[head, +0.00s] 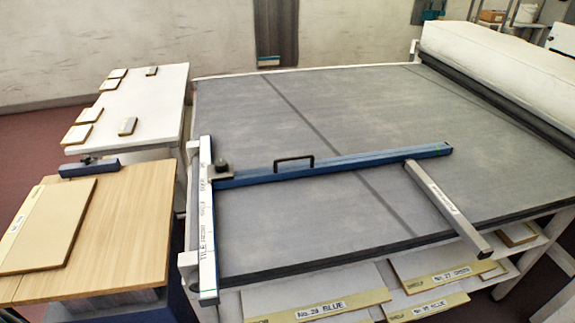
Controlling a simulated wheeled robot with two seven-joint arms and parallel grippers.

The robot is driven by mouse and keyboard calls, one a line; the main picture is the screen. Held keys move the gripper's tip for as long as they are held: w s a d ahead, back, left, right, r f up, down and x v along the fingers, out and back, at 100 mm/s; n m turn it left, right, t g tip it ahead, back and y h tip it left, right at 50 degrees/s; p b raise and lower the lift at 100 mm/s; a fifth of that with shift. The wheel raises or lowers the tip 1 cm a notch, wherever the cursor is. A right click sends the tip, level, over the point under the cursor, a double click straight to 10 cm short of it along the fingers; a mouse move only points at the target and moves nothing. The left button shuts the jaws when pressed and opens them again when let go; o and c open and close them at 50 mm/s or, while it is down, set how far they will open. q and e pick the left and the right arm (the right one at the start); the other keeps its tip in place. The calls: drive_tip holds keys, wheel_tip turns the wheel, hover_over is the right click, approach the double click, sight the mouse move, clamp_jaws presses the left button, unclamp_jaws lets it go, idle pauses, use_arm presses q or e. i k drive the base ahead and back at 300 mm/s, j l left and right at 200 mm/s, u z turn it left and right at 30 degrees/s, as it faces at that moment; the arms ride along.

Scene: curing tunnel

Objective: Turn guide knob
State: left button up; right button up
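A dark knob (221,166) sits on a clamp block at the left end of a long blue guide bar (350,161). The bar lies across the grey table surface and has a black handle (293,160) on top. Its left end meets a white rail (207,235) with printed lettering along the table's left edge. Whether the knob is tight or loose cannot be told. Neither of my grippers is in view.
A grey bar (447,207) projects over the table's front edge. Left are a wooden-topped table (135,235) with a board (45,225) and short blue fixture (89,168), and a white table (150,100) with small tiles. Labelled boards (320,308) lie on the shelf below.

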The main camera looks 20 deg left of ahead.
sight(221, 165)
drive_tip(key=k+j, duration=0.1)
drive_tip(key=j, duration=0.95)
drive_tip(key=k+j, duration=0.15)
drive_tip(key=j, duration=0.4)
